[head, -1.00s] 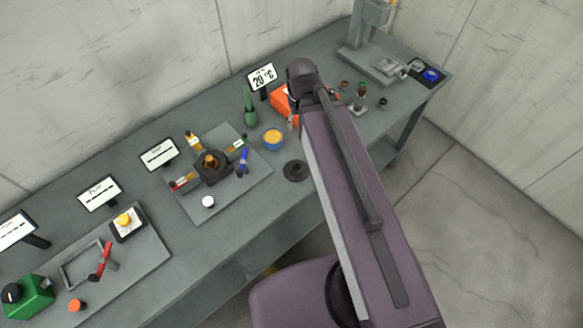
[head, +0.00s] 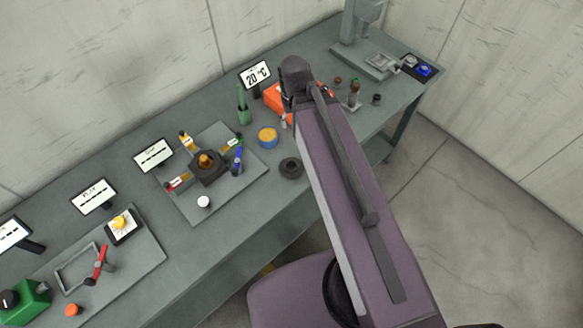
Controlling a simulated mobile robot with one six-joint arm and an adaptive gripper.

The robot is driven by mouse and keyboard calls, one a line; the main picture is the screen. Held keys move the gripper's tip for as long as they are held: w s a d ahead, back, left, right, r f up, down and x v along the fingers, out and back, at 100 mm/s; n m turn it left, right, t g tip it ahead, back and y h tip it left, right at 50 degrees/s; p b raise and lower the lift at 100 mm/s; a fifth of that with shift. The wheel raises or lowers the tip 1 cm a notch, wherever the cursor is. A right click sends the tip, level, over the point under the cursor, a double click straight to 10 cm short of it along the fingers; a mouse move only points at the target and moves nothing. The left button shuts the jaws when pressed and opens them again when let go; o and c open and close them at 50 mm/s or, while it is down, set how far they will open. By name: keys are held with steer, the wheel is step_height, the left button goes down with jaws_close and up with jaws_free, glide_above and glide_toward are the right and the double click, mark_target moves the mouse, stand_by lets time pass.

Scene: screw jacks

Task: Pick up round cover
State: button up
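A dark round piece (head: 290,168) lies on the bench near its front edge, right of the grey plate. It looks like a thick ring with a hollow middle and may be the round cover; I cannot tell for sure. A smaller dark round piece (head: 376,99) stands farther right on the bench. My arm reaches over the bench from the front, and its raised joint blocks part of the view. My gripper is hidden behind the arm, so its fingers do not show.
A grey plate (head: 190,208) holds a dark hub with coloured-handled tools around it. A blue-rimmed orange bowl (head: 267,137), a green bottle (head: 244,114) and an orange box (head: 275,96) stand near my arm. A press-like stand (head: 352,50) is at the back right.

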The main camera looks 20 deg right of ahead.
step_height(320, 180, down, 14)
steer(key=b, duration=1.3)
steer(key=shift+r, duration=0.2)
steer(key=shift+c, duration=0.6)
